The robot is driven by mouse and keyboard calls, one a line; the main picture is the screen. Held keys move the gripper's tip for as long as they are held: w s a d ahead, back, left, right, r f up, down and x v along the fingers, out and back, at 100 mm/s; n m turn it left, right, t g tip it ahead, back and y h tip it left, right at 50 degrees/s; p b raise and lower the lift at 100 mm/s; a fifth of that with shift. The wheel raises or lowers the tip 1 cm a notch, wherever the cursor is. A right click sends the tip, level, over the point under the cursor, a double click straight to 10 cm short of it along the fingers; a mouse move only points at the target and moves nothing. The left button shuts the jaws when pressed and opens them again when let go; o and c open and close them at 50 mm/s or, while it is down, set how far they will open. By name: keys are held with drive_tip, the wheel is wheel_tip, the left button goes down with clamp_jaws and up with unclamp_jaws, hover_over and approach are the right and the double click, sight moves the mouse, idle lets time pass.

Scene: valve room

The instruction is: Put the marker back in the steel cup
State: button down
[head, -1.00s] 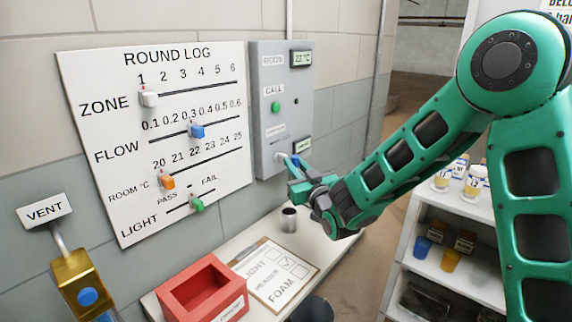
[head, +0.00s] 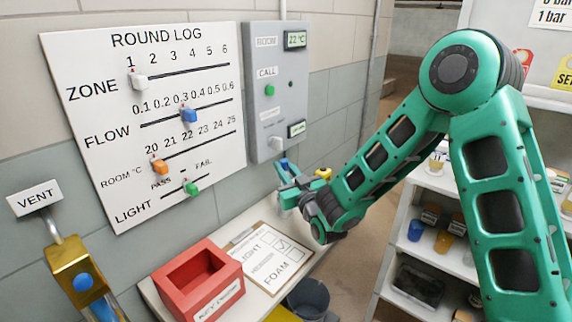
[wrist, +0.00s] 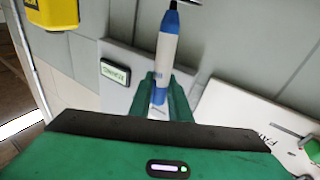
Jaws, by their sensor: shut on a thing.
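My gripper (head: 285,180) is shut on the marker, in front of the wall below the grey panel. The blue end of the marker (head: 284,163) sticks up above the fingers in the head view. In the wrist view the marker (wrist: 166,50) has a pale body with blue parts and stands between the two green fingers (wrist: 160,98).
A red open box (head: 222,264) and a clipboard (head: 272,262) lie on the white bench. The grey panel (head: 266,100) and round log board (head: 100,140) are on the wall. A dark bucket (head: 308,298) stands by the bench. Shelves (head: 402,233) stand at right.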

drive_tip(key=shift+f, duration=1.95)
drive_tip(key=c, duration=1.6)
unclamp_jaws()
drive_tip(key=shift+o, duration=0.2)
drive_tip(key=shift+s, duration=0.1)
drive_tip(key=v, duration=1)
drive_tip(key=shift+s+d, duration=0.15)
drive_tip(key=shift+s, duration=0.1)
drive_tip(key=shift+f, duration=0.1)
